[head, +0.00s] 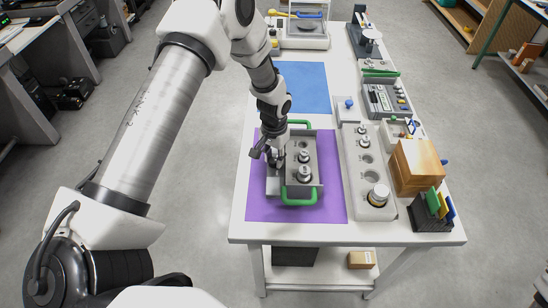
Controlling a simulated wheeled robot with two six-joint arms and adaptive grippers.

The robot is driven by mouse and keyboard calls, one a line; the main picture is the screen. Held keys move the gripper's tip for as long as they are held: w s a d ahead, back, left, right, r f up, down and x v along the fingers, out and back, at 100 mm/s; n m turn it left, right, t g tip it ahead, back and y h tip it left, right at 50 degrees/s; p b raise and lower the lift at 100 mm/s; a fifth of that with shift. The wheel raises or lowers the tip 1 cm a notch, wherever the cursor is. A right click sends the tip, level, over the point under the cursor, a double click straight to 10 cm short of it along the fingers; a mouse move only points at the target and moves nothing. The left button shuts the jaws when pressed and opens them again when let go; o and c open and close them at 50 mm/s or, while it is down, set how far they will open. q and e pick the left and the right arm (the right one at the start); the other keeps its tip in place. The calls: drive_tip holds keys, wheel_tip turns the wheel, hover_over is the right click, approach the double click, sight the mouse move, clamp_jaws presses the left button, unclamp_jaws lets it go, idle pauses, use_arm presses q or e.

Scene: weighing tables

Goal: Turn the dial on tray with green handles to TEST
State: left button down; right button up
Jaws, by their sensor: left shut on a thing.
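The grey tray with green handles (313,184) sits on the purple mat (333,205) at the near part of the white table. One green handle (299,201) is on its near side, another on its far side. Metal weights (304,174) stand in its right part. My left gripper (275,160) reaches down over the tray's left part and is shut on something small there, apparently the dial. The gripper covers it, so its pointer and the TEST mark cannot be read. My right gripper is not in view.
A long grey weight block (376,209) stands right of the purple mat, with a cardboard box (416,166) and a black holder with coloured cards (432,213) beyond. The blue mat (305,86) behind the tray is clear. A scale (301,36) stands at the back.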

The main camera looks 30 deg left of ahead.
sight(274, 160)
use_arm(q)
drive_tip(key=m+b, duration=0.1)
drive_tip(key=m, duration=1.1)
drive_tip(key=shift+d+m+b, duration=0.1)
drive_tip(key=shift+m+b, duration=0.25)
drive_tip(key=shift+m, duration=0.05)
idle(0.3)
drive_tip(key=c, duration=1.1)
unclamp_jaws()
drive_tip(key=shift+c, duration=0.2)
drive_tip(key=shift+s, duration=0.1)
drive_tip(key=shift+r, duration=0.1)
wheel_tip(274, 160, up, 12)
